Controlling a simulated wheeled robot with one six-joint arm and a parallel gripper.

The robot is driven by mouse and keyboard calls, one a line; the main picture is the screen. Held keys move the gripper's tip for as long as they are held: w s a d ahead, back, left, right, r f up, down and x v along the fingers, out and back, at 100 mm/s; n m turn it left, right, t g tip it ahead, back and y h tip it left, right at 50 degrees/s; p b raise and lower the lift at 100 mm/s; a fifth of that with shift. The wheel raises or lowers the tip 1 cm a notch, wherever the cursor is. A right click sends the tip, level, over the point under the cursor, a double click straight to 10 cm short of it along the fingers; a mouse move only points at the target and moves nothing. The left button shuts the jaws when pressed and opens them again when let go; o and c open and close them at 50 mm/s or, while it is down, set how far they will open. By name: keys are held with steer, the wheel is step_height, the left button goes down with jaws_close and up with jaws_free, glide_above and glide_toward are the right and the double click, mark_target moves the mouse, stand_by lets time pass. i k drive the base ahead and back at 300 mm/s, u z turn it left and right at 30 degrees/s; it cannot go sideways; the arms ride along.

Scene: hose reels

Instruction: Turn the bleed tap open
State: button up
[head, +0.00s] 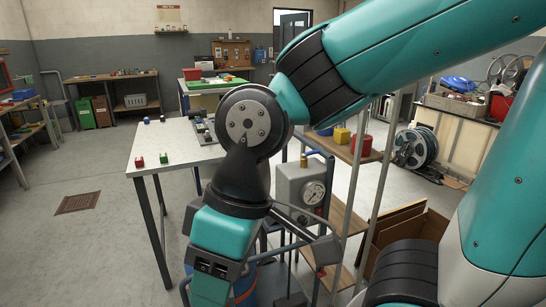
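A grey box unit with a round pressure gauge (312,193) stands behind my arm, on a blue tubular frame. A short blue bar (318,153) shows at its top; I cannot tell whether this is the bleed tap. A small red part (322,272) shows low at the right of the unit, also too small to identify. My arm covers the unit's left side, and I cannot make out the bleed tap for certain. My arm reaches down in front of the unit and runs out of the bottom edge.
A white-topped table (178,146) with small red, green and blue parts stands left of my arm. A hose reel (414,148) and an open cardboard box (412,226) stand at the right. Floor at the left is clear around a drain grate (77,203).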

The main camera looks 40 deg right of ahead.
mark_target(305, 155)
steer(key=u, duration=1.4)
steer(key=i, duration=3.05)
steer(key=z, duration=3.45)
steer(key=i, duration=0.45)
steer(key=u, duration=0.05)
